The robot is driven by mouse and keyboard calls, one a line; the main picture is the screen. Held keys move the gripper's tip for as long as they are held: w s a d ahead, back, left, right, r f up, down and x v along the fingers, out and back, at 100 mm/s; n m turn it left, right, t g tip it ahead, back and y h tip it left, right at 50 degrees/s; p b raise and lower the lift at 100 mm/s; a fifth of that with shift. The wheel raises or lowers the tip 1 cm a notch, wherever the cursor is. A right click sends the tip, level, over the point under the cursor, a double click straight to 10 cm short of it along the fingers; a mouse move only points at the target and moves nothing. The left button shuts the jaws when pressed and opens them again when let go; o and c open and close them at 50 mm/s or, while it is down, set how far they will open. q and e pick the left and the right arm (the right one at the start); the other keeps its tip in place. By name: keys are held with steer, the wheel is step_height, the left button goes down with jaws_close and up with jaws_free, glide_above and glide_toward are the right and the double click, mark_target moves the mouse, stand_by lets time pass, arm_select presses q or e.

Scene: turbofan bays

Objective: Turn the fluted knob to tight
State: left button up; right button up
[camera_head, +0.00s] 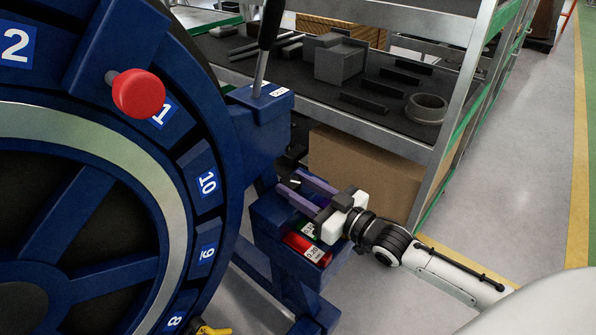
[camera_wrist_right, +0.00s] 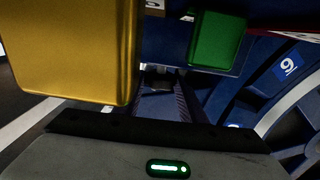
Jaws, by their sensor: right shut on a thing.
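My right gripper (camera_head: 306,191) reaches in from the right over a small blue box (camera_head: 268,216) beside the big wheel. Its fingers are shut around the fluted knob (camera_head: 297,184), of which only a dark part with a short white mark shows between the fingertips. The knob's fluting and full pointer direction are hard to make out. In the right wrist view the fingers (camera_wrist_right: 160,85) point away from the camera, and the knob is too dark to tell apart. My left gripper is not in view.
The blue numbered wheel (camera_head: 207,183) fills the left, with a red round knob (camera_head: 138,93). A black-handled lever (camera_head: 270,25) stands above the box. Red (camera_head: 308,247) and green (camera_head: 309,229) blocks sit under the gripper. A metal shelf (camera_head: 375,121) stands behind; floor is clear at right.

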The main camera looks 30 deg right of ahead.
steer(key=m+h+p, duration=0.1)
steer(key=h+p, duration=0.1)
steer(key=shift+a+r+m+t+h, duration=0.2)
steer(key=shift+m+t+h, duration=0.1)
steer(key=shift+m, duration=0.1)
steer(key=shift+f+m+h+p, duration=0.1)
steer(key=shift+m+h+p, duration=0.4)
steer(key=shift+h+p, duration=0.35)
steer(key=shift+a, duration=0.1)
steer(key=shift+f+h+p, duration=0.1)
steer(key=shift+h+p, duration=0.2)
steer(key=shift+h, duration=0.15)
steer(key=shift+m, duration=0.3)
steer(key=o, duration=1.1)
steer(key=shift+c, duration=0.2)
